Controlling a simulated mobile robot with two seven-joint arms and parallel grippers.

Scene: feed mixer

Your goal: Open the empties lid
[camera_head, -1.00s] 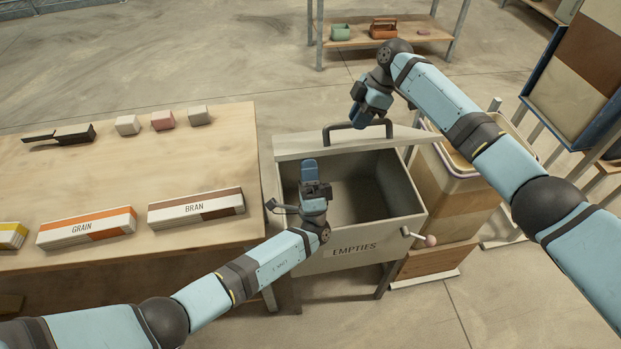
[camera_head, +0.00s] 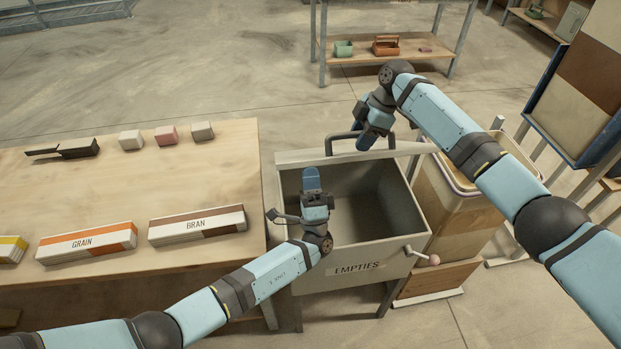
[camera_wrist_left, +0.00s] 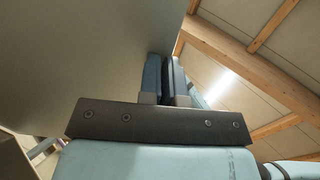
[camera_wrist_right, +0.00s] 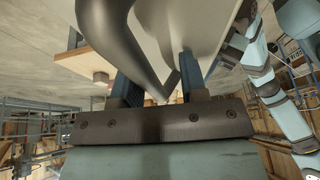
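The grey empties bin (camera_head: 357,270) stands right of the table, and its inside shows. Its lid (camera_head: 300,157) stands raised at the back, seen nearly edge-on, with a dark handle (camera_head: 331,140) on it. My right gripper (camera_head: 364,138) is at the handle. In the right wrist view its fingers (camera_wrist_right: 158,85) are apart, with the curved handle (camera_wrist_right: 115,45) beside and partly between them; firm contact cannot be told. My left gripper (camera_head: 311,178) is over the bin opening with its fingers together and empty. The left wrist view shows a grey surface (camera_wrist_left: 80,50), probably the lid, close to them.
The wooden table (camera_head: 100,190) at left holds the grain box (camera_head: 85,243), the bran box (camera_head: 197,225), several small blocks and a dark scoop-like tool (camera_head: 65,149). A small knobbed lever (camera_head: 432,259) sticks out of the bin's right front. A tall container (camera_head: 455,215) stands close on the right.

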